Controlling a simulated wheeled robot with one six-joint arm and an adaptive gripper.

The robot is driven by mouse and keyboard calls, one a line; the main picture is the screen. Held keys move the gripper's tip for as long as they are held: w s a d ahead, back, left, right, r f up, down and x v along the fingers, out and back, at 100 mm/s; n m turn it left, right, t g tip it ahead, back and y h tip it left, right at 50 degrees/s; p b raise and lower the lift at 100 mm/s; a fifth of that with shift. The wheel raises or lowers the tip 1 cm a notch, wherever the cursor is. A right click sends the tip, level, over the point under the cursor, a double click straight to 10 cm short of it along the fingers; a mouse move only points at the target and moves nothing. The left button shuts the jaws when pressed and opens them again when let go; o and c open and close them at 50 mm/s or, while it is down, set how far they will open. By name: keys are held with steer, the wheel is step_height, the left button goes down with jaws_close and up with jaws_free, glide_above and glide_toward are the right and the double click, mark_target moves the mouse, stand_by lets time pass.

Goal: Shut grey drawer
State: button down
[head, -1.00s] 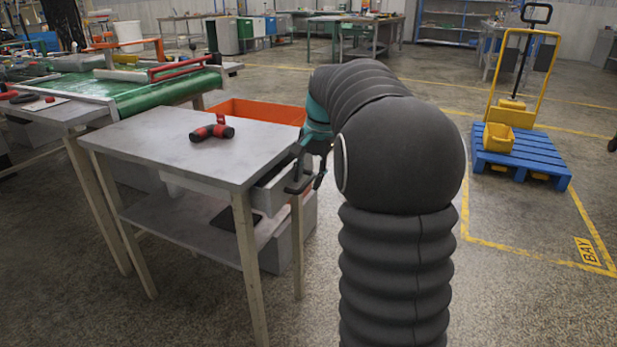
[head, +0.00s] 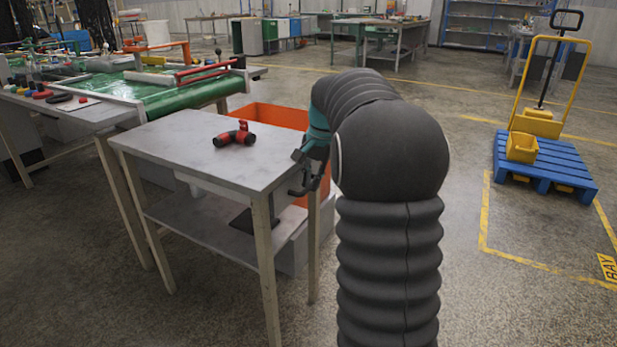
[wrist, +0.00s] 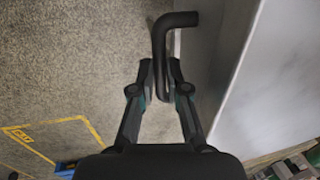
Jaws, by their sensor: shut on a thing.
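The grey worktable (head: 195,150) has a drawer under its top at the right end. No drawer box shows sticking out past the table end in the head view. My gripper (head: 307,180) is at that end, just below the tabletop edge. In the wrist view my gripper (wrist: 160,75) is shut on the black bent drawer handle (wrist: 163,45), which lies between the two fingers. The grey drawer front (wrist: 190,60) is close beside the handle, along the tabletop edge. My arm and fingers partly hide the drawer in the head view, so any small gap cannot be told.
A red and black pipe piece (head: 236,135) lies on the tabletop. An orange bin (head: 272,116) stands behind the table. A green-topped bench (head: 180,97) is at left. A blue pallet (head: 545,170) with a yellow cart is at right. The floor between is clear.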

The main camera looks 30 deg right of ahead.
steer(key=shift+w, duration=0.15)
steer(key=shift+a, duration=0.1)
steer(key=c, duration=1.2)
jaws_free()
steer(key=r, duration=0.4)
steer(key=s+d+r, duration=0.1)
steer(key=r, duration=0.3)
steer(key=s+r, duration=0.1)
steer(key=r, duration=0.2)
steer(key=shift+d+r, duration=0.15)
steer(key=shift+r, duration=0.25)
